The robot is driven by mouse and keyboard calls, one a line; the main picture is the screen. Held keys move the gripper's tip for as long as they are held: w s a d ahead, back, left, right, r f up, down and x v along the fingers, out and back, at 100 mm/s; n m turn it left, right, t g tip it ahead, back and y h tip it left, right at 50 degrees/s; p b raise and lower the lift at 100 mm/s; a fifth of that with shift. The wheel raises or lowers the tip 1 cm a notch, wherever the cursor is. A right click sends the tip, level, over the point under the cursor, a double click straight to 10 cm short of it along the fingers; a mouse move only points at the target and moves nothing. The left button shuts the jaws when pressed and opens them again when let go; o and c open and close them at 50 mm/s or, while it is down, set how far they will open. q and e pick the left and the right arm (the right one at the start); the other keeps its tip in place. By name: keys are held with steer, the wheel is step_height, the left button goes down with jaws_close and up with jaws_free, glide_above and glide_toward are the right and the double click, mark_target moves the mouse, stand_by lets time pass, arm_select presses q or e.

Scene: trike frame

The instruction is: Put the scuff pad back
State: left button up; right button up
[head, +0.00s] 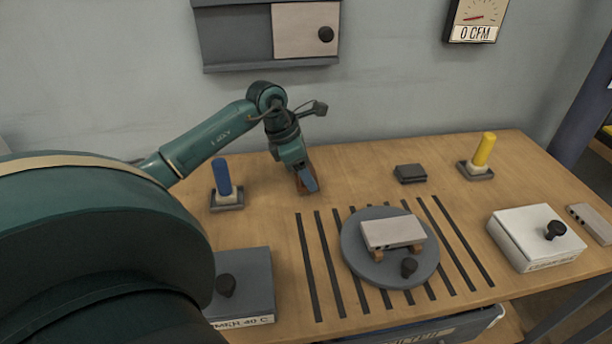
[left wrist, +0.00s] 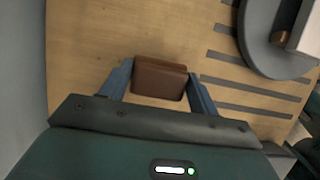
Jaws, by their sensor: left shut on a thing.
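The scuff pad, a reddish-brown block, shows in the left wrist view (left wrist: 160,78) between the two blue-grey fingers. My left gripper (head: 307,183) is shut on it, with a finger on each side. In the head view the pad (head: 298,182) is mostly hidden behind the fingers, low over the back left of the table. I cannot tell whether it touches the wood. A flat dark grey block (head: 410,173) lies to the right of the gripper. My right gripper is not in view.
A blue-handled post (head: 222,183) stands left of the gripper, a yellow one (head: 484,152) at the back right. A round grey turntable (head: 360,262) bears a pale plate (head: 392,231) over dark slots. A white box (head: 530,240) stands right, a grey box (head: 250,275) front left. Wood between gripper and dark block is clear.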

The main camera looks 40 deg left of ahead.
arm_select(q)
steer(key=shift+f, duration=1)
steer(key=shift+f, duration=0.1)
steer(key=shift+f, duration=0.15)
steer(key=o, duration=0.9)
steer(key=shift+o, duration=0.2)
steer(key=shift+r, duration=0.35)
steer(key=v, duration=1.1)
steer(key=shift+r, duration=0.4)
steer(key=shift+s+a, duration=0.1)
steer(key=shift+a, duration=0.05)
